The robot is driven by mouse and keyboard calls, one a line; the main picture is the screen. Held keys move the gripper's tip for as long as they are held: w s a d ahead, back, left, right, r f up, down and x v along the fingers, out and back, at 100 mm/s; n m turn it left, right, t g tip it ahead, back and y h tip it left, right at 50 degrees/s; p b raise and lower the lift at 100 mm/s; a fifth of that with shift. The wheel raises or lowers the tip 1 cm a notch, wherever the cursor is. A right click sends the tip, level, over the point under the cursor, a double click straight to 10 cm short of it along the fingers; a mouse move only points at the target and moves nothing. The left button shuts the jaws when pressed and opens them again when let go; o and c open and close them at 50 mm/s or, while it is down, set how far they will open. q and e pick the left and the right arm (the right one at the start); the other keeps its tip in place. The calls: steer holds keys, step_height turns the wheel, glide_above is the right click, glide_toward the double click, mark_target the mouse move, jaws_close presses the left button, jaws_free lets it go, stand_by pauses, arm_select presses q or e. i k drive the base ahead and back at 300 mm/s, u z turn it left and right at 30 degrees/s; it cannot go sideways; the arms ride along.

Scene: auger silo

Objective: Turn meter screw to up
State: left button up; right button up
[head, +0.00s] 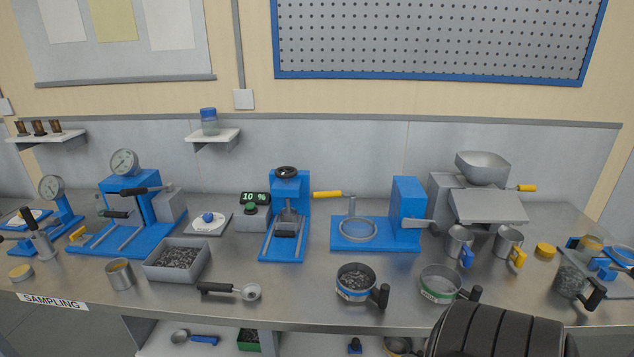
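No part is clearly marked as the meter screw, so I cannot tell which one it is. A grey machine (440,190) with a metal hopper bowl (482,168) stands at the back right, with a yellow-ended handle (526,188) pointing right from its side. A blue stand (404,212) left of it has a round sieve-like ring (357,228) on its base and a grey-handled lever (420,225). Another yellow-ended handle (327,194) lies level beside the blue press (290,190) in the middle. Neither gripper shows in the head view.
Two dial-gauge presses stand at the left, the larger blue one (130,205) nearer. A grey tray (177,262), metal cup (120,274), handled scoop (235,291), two handled pots (356,283) and two jugs (458,242) crowd the bench. My dark ribbed part covers the lower right.

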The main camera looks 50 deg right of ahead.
mark_target(287, 173)
steer(key=k, duration=0.15)
steer(key=z, duration=1.6)
steer(key=i, duration=0.2)
steer(key=z, duration=0.05)
